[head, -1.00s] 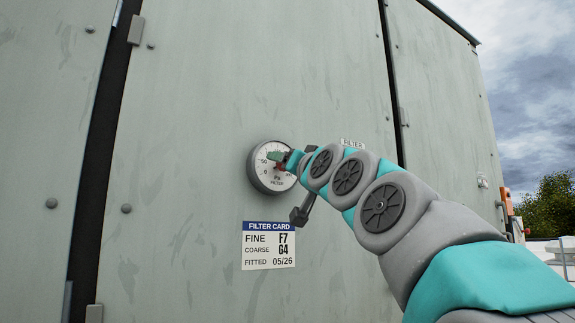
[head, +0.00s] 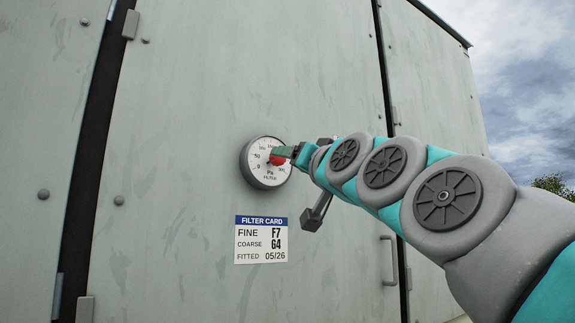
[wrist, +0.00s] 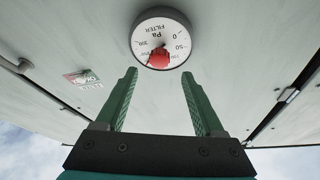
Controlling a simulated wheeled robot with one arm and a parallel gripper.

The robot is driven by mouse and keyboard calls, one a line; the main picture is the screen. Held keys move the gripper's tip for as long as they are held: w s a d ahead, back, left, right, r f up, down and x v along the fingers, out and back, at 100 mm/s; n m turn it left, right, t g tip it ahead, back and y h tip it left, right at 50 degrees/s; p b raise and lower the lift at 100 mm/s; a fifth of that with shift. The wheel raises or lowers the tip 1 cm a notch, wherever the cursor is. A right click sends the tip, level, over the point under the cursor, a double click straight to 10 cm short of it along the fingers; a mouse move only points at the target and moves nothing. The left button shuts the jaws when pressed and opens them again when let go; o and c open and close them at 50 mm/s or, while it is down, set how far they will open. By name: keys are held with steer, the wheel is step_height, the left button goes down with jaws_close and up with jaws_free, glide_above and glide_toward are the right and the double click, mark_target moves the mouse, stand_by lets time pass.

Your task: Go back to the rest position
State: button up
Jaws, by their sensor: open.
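My gripper (wrist: 160,92) is open in the wrist view, with two green fingers apart and nothing between them. Past the fingertips is a round white filter gauge (wrist: 160,24) with a red part (wrist: 160,60) low on its face. The head view shows the same gauge (head: 263,176) on the grey-green cabinet door, partly covered by my gripper (head: 280,153) in front of it. The red part (head: 277,160) shows just below the gripper there. I cannot tell from the head view whether the fingertips touch the gauge.
A filter card (head: 261,240) is on the door (head: 190,130) below the gauge. A door handle (head: 390,260) stands out at the lower right, behind my arm. Open sky lies beyond the cabinet's right edge.

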steer(key=shift+s+d+f, duration=0.1)
steer(key=shift+s+f, duration=0.1)
steer(key=shift+s, duration=0.1)
stand_by(0.4)
